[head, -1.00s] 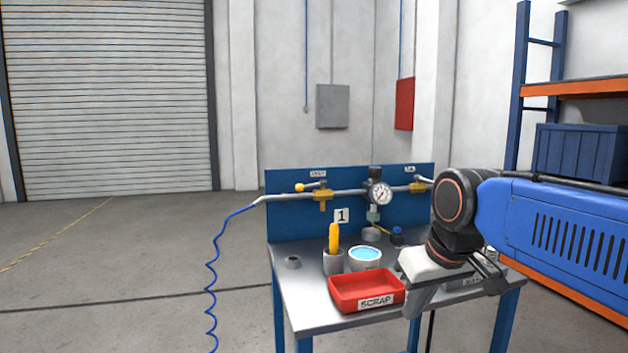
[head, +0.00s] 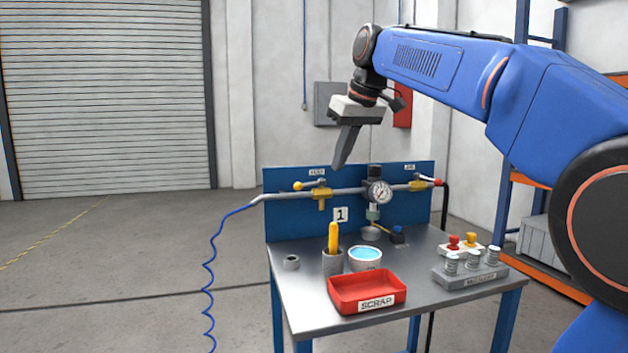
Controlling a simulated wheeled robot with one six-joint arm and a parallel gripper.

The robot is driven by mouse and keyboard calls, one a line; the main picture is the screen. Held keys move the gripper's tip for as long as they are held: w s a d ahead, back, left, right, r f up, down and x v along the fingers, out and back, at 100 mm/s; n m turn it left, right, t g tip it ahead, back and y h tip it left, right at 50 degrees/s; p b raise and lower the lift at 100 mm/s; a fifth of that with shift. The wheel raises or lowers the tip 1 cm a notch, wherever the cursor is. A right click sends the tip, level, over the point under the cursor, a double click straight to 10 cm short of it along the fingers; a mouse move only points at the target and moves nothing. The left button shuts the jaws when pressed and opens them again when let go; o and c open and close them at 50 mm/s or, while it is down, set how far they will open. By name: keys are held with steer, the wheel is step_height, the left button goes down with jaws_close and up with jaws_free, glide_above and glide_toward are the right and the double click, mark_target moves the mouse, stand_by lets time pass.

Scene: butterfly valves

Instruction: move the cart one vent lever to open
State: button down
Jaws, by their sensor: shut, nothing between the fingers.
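Cart one is a metal table (head: 330,317) with a blue back panel (head: 290,226) and a "1" plate (head: 340,215). A grey pipe runs across the panel. On its left is a yellow-knobbed lever (head: 308,185) on a brass valve, its knob pointing left, roughly along the pipe. On its right is a red-knobbed lever (head: 430,180), its knob pointing right. The small labels above the levers are too small to read surely. My gripper (head: 339,166) is shut and empty, pointing down near the panel's top edge, right of the yellow-knobbed lever in the picture.
A gauge (head: 379,193) sits mid-pipe. On the table are a red scrap tray (head: 366,293), a cup with a yellow tool (head: 333,261), a blue-filled bowl (head: 365,257) and a grey block with several fittings (head: 470,276). A blue coiled hose (head: 211,275) hangs at left. Floor at left is clear.

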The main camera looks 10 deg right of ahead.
mark_target(310, 184)
steer(key=w+a+f, duration=0.5)
steer(key=w+f, duration=0.2)
steer(key=w, duration=0.2)
stand_by(0.7)
stand_by(0.3)
steer(key=shift+w+a+m+h, duration=0.4)
steer(key=shift+w+a+m, duration=0.5)
steer(key=shift+a+m, duration=0.15)
steer(key=shift+s+t, duration=0.1)
steer(key=shift+t, duration=0.2)
